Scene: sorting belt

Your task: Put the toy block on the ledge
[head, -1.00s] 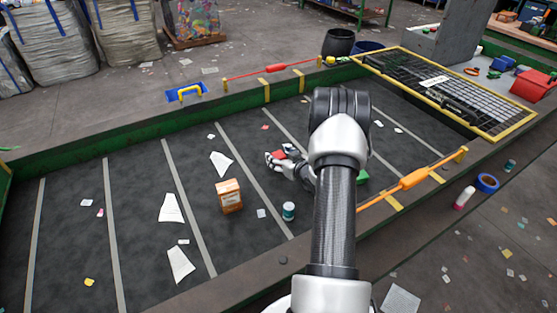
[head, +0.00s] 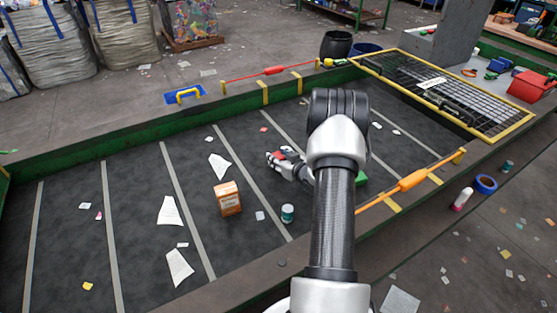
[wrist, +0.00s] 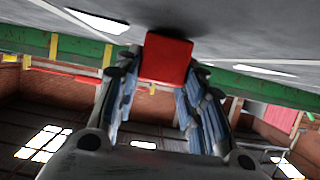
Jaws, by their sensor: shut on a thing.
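My gripper (head: 274,157) is low over the dark belt, left of my arm's forearm in the head view. It is shut on a red toy block (head: 281,154), which is partly hidden by the fingers there. In the wrist view the red block (wrist: 166,60) sits between the two fingertips, close to the grey belt surface at the top. I cannot tell whether it touches the belt. A grey ledge (head: 135,115) runs along the belt's far side, beyond the green wall.
On the belt are an orange box (head: 228,199), a small teal-and-white jar (head: 287,213), paper scraps and a green thing (head: 361,178) half hidden by my arm. A blue float with yellow handle (head: 186,94) lies on the far ledge. A wire grate (head: 450,90) covers the right end.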

